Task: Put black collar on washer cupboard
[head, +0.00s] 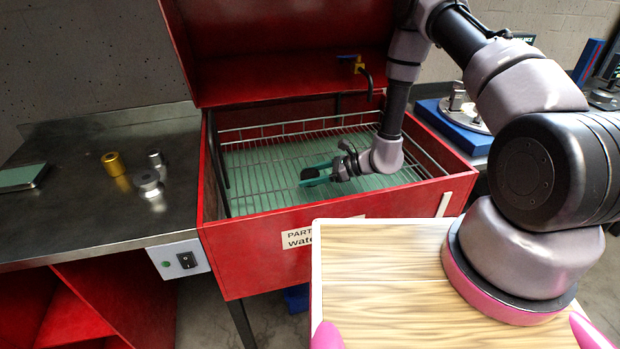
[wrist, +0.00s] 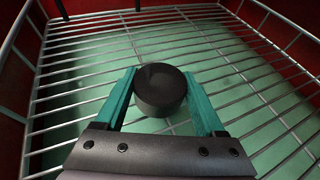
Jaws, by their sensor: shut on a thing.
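The black collar (wrist: 160,86) is a short dark cylinder between the teal fingers of my gripper (wrist: 162,92) in the wrist view. My gripper is shut on it, inside the red washer (head: 245,240) and above its wire rack (head: 255,168). In the head view my gripper (head: 316,174) shows low in the basin, but I cannot make out the collar there. The washer's red lid (head: 270,50) stands open. Whether the collar touches the rack wires is unclear.
A metal bench (head: 70,215) at left holds a brass collar (head: 113,163), silver parts (head: 148,182) and a green-topped pad (head: 22,177). Red open shelves (head: 100,300) lie below it. A tap (head: 358,66) hangs at the washer's back. Much of the rack is bare.

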